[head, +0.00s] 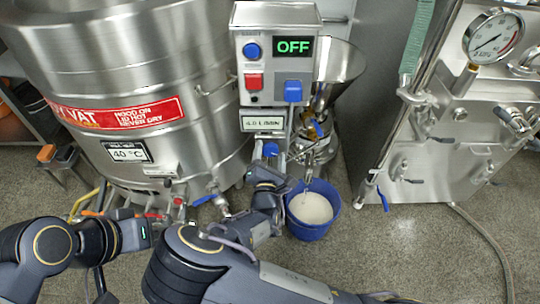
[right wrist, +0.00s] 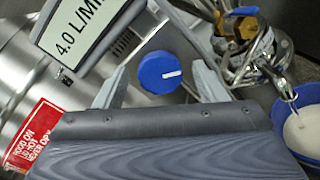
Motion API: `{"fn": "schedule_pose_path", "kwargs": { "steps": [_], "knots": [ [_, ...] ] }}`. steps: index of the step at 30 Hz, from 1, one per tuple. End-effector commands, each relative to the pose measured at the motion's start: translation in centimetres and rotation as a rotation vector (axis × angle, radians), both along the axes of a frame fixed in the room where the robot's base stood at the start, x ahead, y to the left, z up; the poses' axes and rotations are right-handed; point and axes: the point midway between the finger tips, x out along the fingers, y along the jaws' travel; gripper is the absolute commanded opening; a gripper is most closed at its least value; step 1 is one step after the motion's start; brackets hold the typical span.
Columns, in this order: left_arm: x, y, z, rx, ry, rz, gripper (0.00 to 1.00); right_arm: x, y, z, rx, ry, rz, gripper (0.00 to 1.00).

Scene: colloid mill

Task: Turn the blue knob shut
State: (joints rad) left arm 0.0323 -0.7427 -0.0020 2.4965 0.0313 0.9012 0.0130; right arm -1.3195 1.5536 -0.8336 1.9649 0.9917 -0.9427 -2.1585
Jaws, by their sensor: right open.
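The blue knob (right wrist: 162,72) with a white pointer line sits on the front of the flow unit, below the display reading 4.0 L/MIN (right wrist: 75,35). In the head view the knob (head: 271,149) shows just above my right gripper (head: 270,165). My right gripper is open, with one finger on each side of the knob in the right wrist view (right wrist: 161,82). I cannot tell whether the fingers touch it. My left arm's dark end (head: 130,235) is at the lower left; its fingers cannot be made out.
A control box (head: 275,65) above reads OFF and has another blue knob (head: 252,50), a red button and a blue switch. A blue bucket (head: 313,229) of white liquid stands on the floor to the right. A steel vat (head: 130,60) is left, a steel panel unit (head: 450,150) right.

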Motion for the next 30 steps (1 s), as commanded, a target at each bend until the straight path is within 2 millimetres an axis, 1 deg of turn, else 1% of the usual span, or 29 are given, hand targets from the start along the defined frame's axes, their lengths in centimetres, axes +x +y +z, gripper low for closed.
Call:
{"fn": "schedule_pose_path", "kwargs": {
  "steps": [3,4,12,14,23,30],
  "knots": [
    [0.00,0.01,0.01,0.000,0.000,0.000,0.00,-0.02,0.01,0.01,0.000,0.000,0.000,0.65],
    [0.00,0.01,0.01,0.000,0.000,0.000,0.00,-0.02,0.01,0.01,0.000,0.000,0.000,0.62],
    [0.00,0.01,0.01,0.000,0.000,0.000,0.00,-0.05,0.02,-0.02,0.000,0.001,0.001,0.27],
    [0.00,0.01,0.01,0.000,0.000,0.000,0.00,-0.05,0.02,-0.02,0.000,0.001,0.001,0.20],
    [0.00,0.00,-0.20,0.000,0.000,0.000,0.00,-0.06,-0.01,-0.11,0.043,0.002,0.000,0.20],
    [0.00,0.00,-0.77,0.000,0.000,0.000,0.00,-0.06,0.03,-0.20,0.186,0.003,0.002,0.20]
  ]
}}
